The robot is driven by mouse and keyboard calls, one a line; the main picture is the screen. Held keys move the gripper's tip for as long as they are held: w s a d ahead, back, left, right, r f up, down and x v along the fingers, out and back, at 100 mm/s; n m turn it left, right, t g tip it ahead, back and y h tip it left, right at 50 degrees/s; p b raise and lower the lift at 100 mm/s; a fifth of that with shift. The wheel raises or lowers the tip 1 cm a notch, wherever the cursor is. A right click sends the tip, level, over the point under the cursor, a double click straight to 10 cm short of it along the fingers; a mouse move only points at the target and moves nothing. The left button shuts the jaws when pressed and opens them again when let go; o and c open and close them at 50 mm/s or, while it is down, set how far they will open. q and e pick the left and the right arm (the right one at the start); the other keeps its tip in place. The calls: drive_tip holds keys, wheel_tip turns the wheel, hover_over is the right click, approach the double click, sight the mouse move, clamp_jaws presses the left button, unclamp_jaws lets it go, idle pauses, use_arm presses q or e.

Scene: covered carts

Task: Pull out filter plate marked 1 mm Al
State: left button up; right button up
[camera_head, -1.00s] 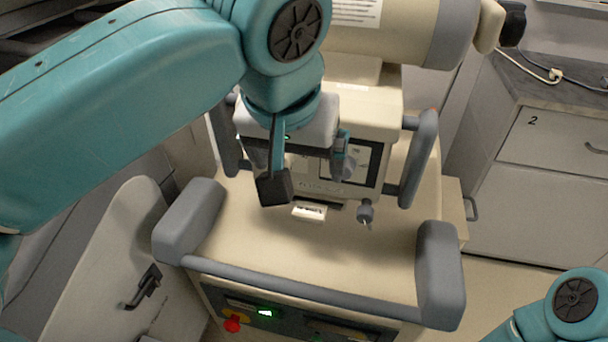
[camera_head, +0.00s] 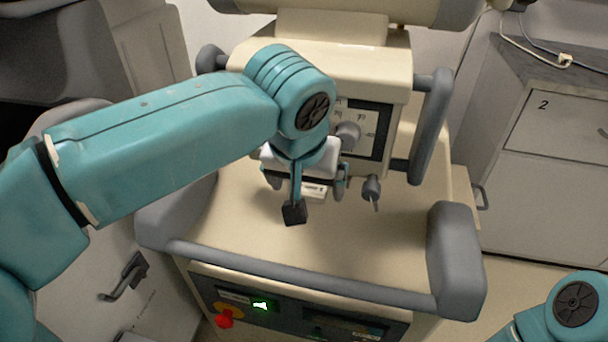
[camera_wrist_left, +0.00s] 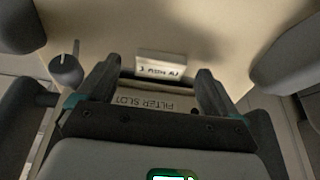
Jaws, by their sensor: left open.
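The filter plate's pale tab (camera_head: 314,190) sticks out from the front of the cream machine on the cart. In the left wrist view the tab (camera_wrist_left: 158,68) carries small dark text ending in "Al"; the rest is hard to read. Printing that looks like "FILTER SLOT" (camera_wrist_left: 145,103) shows upside down nearer the wrist. My left gripper (camera_head: 318,199) is open, with one finger on each side of the tab in the picture and visible gaps to it. Whether the fingertips reach its depth I cannot tell. My right gripper is out of view; only part of that arm shows.
A grey knob (camera_head: 371,187) with a thin pin sits close right of the tab. Grey side handles (camera_head: 430,127) and a front rail (camera_head: 300,278) with a grey corner bumper (camera_head: 455,260) frame the cart. The cream cart top (camera_head: 330,240) is clear. A red button (camera_head: 224,318) is below.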

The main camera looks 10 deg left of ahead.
use_arm(q)
drive_tip(key=shift+w+f, duration=0.2)
drive_tip(key=shift+f, duration=0.25)
drive_tip(key=shift+c, duration=0.3)
drive_tip(key=c, duration=1.2)
drive_tip(key=shift+o, duration=0.2)
drive_tip(key=shift+s+b, duration=1.65)
drive_tip(key=shift+s, duration=3.55)
